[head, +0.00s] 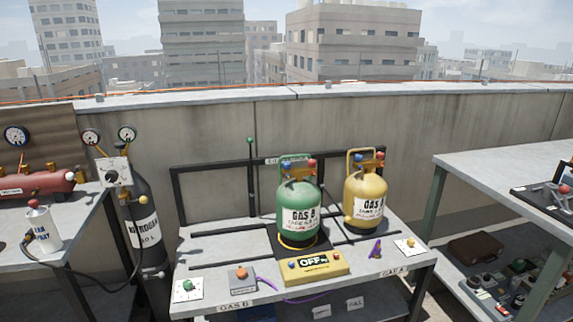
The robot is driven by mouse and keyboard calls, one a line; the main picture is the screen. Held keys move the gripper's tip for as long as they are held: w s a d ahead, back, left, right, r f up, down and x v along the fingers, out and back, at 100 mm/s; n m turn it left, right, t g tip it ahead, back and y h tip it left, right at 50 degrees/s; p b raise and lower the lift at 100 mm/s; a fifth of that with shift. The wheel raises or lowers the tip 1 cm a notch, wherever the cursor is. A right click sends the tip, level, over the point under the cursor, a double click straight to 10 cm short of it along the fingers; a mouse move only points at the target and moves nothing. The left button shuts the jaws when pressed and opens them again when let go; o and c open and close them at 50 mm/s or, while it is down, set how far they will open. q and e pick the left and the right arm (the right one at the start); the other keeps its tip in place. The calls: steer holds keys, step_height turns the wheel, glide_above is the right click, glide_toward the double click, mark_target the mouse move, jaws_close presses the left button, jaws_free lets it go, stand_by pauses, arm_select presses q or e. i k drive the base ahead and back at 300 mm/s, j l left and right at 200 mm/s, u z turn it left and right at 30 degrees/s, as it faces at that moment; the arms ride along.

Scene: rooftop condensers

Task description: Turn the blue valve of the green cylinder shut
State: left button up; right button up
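The green cylinder (298,213), labelled GAS B, stands upright on a dark plate on the middle bench. Its blue valve (287,168) is at the top left, beside a red valve (312,164). Whether the blue valve is open or shut cannot be told at this size. A yellow cylinder (366,198) with its own blue and red valves stands to its right. Neither of my grippers shows in the head view, and nothing touches the green cylinder's valves.
A yellow scale (315,267) reading OFF sits in front of the green cylinder. A black nitrogen cylinder (141,226) with gauges stands left of the middle bench (205,252). A right bench (500,175) holds equipment. A concrete parapet (220,135) runs behind.

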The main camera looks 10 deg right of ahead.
mark_target(285, 166)
steer(key=i+l+z, duration=0.1)
steer(key=z, duration=0.5)
steer(key=i+z, duration=0.35)
steer(key=i, duration=0.15)
steer(key=i+j+z, duration=0.1)
steer(key=i+z, duration=0.2)
steer(key=i, duration=0.2)
